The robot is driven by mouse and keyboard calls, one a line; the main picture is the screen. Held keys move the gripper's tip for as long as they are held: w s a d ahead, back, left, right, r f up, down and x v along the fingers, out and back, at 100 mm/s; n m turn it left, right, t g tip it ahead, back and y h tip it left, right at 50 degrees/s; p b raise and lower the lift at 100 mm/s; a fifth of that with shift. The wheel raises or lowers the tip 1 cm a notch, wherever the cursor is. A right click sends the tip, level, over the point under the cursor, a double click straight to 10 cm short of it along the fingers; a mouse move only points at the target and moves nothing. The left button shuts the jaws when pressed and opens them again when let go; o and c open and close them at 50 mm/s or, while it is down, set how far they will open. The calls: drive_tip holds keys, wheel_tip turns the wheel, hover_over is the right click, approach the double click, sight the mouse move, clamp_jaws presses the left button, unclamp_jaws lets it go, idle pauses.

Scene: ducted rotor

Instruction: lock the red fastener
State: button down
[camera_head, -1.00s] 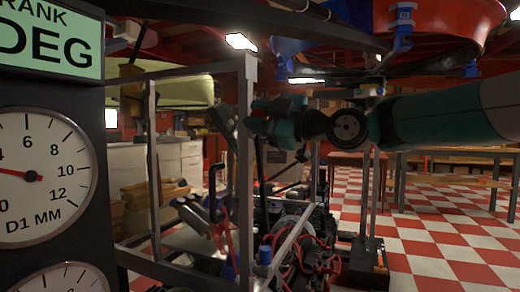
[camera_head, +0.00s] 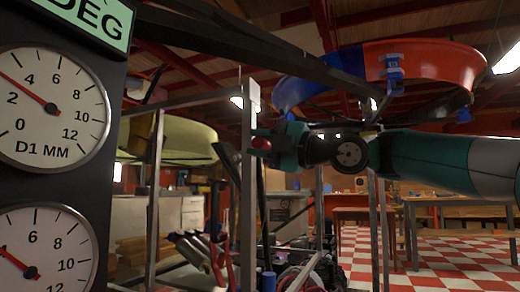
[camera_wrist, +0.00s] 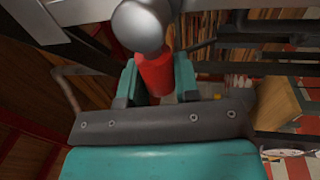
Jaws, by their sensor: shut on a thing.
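The red fastener (camera_wrist: 155,75) shows in the wrist view as a short red cylinder between my two teal fingers. My gripper (camera_wrist: 156,84) is shut on it. A rounded grey metal piece (camera_wrist: 138,25) sits just beyond the red part and hides some of it. In the head view, my gripper (camera_head: 262,145) reaches in from the right, beside a grey upright post. A small red patch (camera_head: 261,144) shows at its tips there. The fastener's lock state cannot be told.
A panel with dials (camera_head: 50,107) stands close at the left; the D1 needle points between 2 and 4. A red and blue duct ring (camera_head: 425,62) hangs above my arm. Grey frame posts (camera_head: 249,190) and a dark beam (camera_head: 240,40) surround the gripper. Checkered floor (camera_head: 430,255) lies at right.

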drive_tip(key=shift+f, duration=0.15)
drive_tip(key=c, duration=0.9)
unclamp_jaws()
drive_tip(key=shift+o, duration=0.2)
drive_tip(key=b+v, duration=0.1)
drive_tip(key=v, duration=1.6)
drive_tip(key=shift+d, duration=0.25)
